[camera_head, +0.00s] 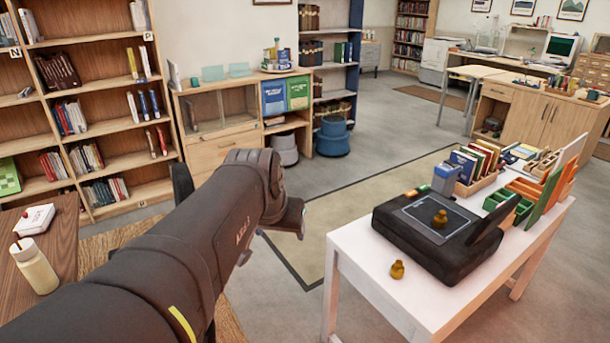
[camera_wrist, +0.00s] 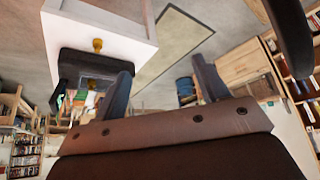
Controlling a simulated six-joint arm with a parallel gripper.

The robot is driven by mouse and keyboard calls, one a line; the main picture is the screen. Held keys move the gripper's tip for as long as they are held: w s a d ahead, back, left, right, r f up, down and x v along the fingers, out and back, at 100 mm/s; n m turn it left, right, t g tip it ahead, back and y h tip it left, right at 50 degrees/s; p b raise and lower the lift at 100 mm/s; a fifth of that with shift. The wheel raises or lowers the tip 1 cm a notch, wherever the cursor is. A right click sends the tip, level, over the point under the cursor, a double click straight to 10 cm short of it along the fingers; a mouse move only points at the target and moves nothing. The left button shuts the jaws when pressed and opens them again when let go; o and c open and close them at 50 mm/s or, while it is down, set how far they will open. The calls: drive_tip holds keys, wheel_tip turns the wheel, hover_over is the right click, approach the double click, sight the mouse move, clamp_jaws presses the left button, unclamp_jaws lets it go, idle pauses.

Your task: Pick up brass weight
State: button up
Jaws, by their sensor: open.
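A small brass weight (camera_head: 397,269) stands on the bare front-left part of the white table (camera_head: 365,262). A second brass-coloured weight (camera_head: 440,219) sits on the flat top of a black device (camera_head: 400,228) on the same table. In the wrist view, the first weight (camera_wrist: 97,46) shows on the white table (camera_wrist: 115,22), beside the black device (camera_wrist: 75,63). My gripper (camera_wrist: 162,68) is open, with nothing between its fingers. It is apart from the table; in the head view its end is left of the table, partly hidden by my arm.
Behind the device are a book rack (camera_head: 470,170), green trays (camera_head: 510,208) and upright boards (camera_head: 565,165). A wooden desk at far left holds a cream bottle (camera_head: 36,267) and a white box (camera_head: 34,220). Open floor lies between my arm and the table.

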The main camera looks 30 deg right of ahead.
drive_tip(key=w+d+r+m, duration=0.1)
drive_tip(key=w+d, duration=0.1)
drive_tip(key=d, duration=0.6)
drive_tip(key=w+d+m, duration=0.1)
drive_tip(key=w+d, duration=0.2)
drive_tip(key=d, duration=0.4)
drive_tip(key=m+g+h, duration=0.2)
drive_tip(key=m+g, duration=0.1)
drive_tip(key=m, duration=0.2)
hover_over(440, 217)
drive_tip(key=s+a, duration=0.2)
drive_tip(key=a, duration=0.7)
wheel_tip(440, 217, down, 12)
drive_tip(key=x, duration=1)
drive_tip(key=shift+s+d, duration=0.1)
drive_tip(key=shift+d, duration=0.1)
drive_tip(key=shift+w+d+x, duration=0.1)
drive_tip(key=shift+d+x, duration=0.05)
drive_tip(key=shift+x, duration=1.45)
drive_tip(key=shift+w+d+x, duration=0.15)
drive_tip(key=shift+x, duration=1.5)
drive_tip(key=shift+r, duration=0.2)
drive_tip(key=shift+r, duration=0.1)
clamp_jaws()
